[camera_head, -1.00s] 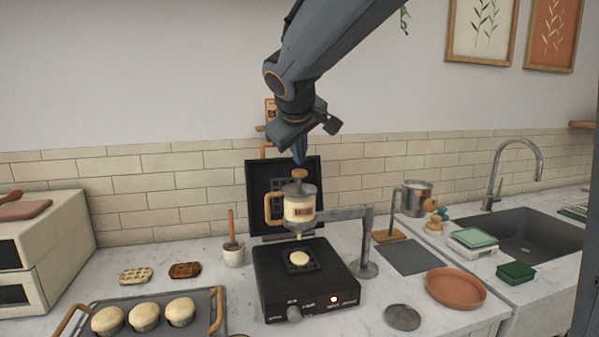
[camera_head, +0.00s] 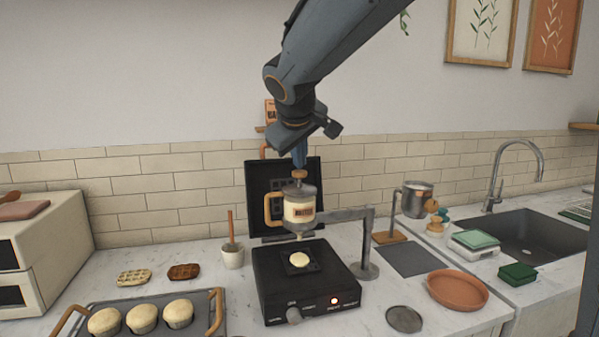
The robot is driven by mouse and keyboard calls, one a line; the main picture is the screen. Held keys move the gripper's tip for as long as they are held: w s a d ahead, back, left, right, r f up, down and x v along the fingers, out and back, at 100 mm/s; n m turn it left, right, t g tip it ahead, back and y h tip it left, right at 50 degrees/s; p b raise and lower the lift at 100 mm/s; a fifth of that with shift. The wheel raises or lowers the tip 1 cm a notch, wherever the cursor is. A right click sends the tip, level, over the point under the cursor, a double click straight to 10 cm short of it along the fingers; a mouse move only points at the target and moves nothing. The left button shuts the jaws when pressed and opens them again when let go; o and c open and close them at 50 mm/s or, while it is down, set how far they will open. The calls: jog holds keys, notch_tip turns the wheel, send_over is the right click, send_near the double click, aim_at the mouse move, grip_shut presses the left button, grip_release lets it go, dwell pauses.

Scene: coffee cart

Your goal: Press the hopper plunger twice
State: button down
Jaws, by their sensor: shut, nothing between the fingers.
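The hopper (camera_head: 299,209) is a cream and grey canister with a tan side handle, held by a grey arm stand above the waffle iron. Its tan plunger knob (camera_head: 299,174) shows on top. My gripper (camera_head: 299,163) points down, shut and empty, with its tips directly above the knob and seemingly touching it. The open waffle iron (camera_head: 275,285) has its dark lid (camera_head: 262,190) raised behind. A small round of pale batter (camera_head: 299,259) lies on its plate. A red light shows on its front.
A tray (camera_head: 208,325) with several muffins is at the front left. Two waffles (camera_head: 134,277) and a brush pot (camera_head: 233,257) lie left of the iron. A terracotta plate (camera_head: 458,289) and metal pitcher (camera_head: 417,202) stand to the right.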

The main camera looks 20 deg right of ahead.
aim_at(299, 172)
jog(key=shift+f+b, duration=0.4)
jog(key=shift+f, duration=0.1)
dwell(0.3)
jog(key=shift+r, duration=0.1)
dwell(0.3)
jog(key=shift+r+p, duration=0.85)
jog(key=shift+r, duration=0.2)
jog(key=shift+r+p, duration=1.95)
jog(key=shift+r, duration=0.6)
jog(key=shift+f, duration=0.1)
